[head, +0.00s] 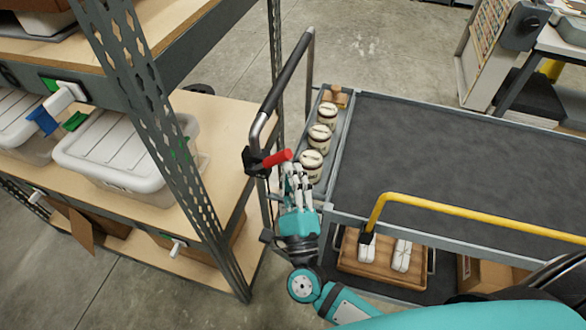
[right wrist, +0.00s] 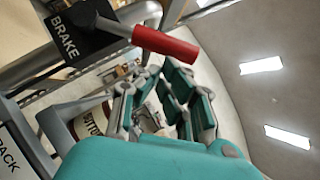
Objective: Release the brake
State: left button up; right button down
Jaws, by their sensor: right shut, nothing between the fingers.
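The brake is a black block (head: 255,161) on the cart's push handle, with a lever ending in a red grip (head: 277,158). In the right wrist view the block (right wrist: 78,36) reads "BRAKE", and the red grip (right wrist: 166,42) sticks out toward the picture's right. My right gripper (head: 296,172) is just right of and below the red grip in the head view, shut with nothing in it. In the right wrist view its fingers (right wrist: 165,78) are just below the red grip; I cannot tell whether they touch it. My left gripper is not in view.
The dark-topped cart (head: 450,150) carries several lidded jars (head: 320,138) near its handle (head: 287,78). A yellow rail (head: 470,215) crosses its near side, above a wooden tray (head: 382,262). A metal shelf (head: 215,215) with white bins (head: 115,150) stands close on the left.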

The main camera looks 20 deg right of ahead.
aim_at(277, 159)
jog(key=r+n+p, duration=0.1)
jog(key=p, duration=0.1)
jog(key=a+r+n+g+y+p, duration=0.1)
jog(key=p, duration=0.1)
jog(key=r+n+y+p, duration=0.1)
jog(key=n+p, duration=0.1)
jog(key=shift+w+a+r, duration=0.2)
jog(key=shift+w+r, duration=0.15)
jog(key=shift+r, duration=0.05)
jog(key=shift+w+a+r+p, duration=0.3)
jog(key=shift+a+p, duration=0.05)
jog(key=shift+a, duration=0.15)
jog(key=shift+w+a+r, duration=0.7)
jog(key=shift+w+a, duration=0.05)
jog(key=shift+a, duration=0.25)
